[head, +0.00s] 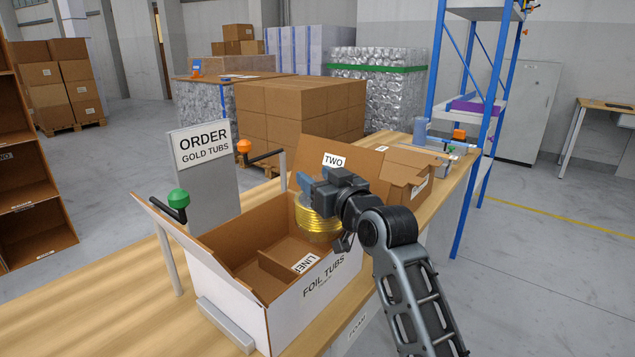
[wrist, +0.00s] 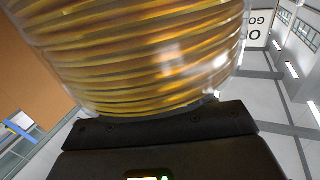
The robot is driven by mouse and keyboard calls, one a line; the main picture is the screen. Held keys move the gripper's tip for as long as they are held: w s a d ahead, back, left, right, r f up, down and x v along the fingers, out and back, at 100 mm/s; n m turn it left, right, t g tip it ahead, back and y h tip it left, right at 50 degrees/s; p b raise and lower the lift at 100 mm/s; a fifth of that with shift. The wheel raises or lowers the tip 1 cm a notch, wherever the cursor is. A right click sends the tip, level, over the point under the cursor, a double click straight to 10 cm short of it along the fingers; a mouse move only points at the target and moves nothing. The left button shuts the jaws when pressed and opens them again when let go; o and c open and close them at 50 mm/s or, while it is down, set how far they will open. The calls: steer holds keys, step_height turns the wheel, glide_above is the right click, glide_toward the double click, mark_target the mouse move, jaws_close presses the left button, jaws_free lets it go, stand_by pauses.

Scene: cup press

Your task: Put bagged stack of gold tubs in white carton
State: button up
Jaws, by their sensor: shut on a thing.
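The bagged stack of gold tubs (head: 316,222) is a ribbed gold cylinder in clear film. My gripper (head: 325,185) is shut on it and holds it at the right end of the white carton (head: 235,310). In the wrist view the stack (wrist: 150,60) fills the upper part, above the dark gripper body. The carton is labelled FOIL TUBS, its top is open, and a brown inner box (head: 290,257) marked LINER sits inside. The stack's lower end is near the carton's rim; I cannot tell whether it touches anything there.
An ORDER GOLD TUBS sign (head: 204,145) stands behind the carton. A green-knobbed lever (head: 178,198) and an orange-knobbed lever (head: 245,147) stick out near the carton. Open brown cartons (head: 405,172) stand behind my gripper. The bench's left front (head: 70,310) is clear.

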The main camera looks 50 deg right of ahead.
steer(key=shift+f, duration=0.2)
steer(key=shift+f+b, duration=0.4)
steer(key=shift+f, duration=0.2)
steer(key=o, duration=1.3)
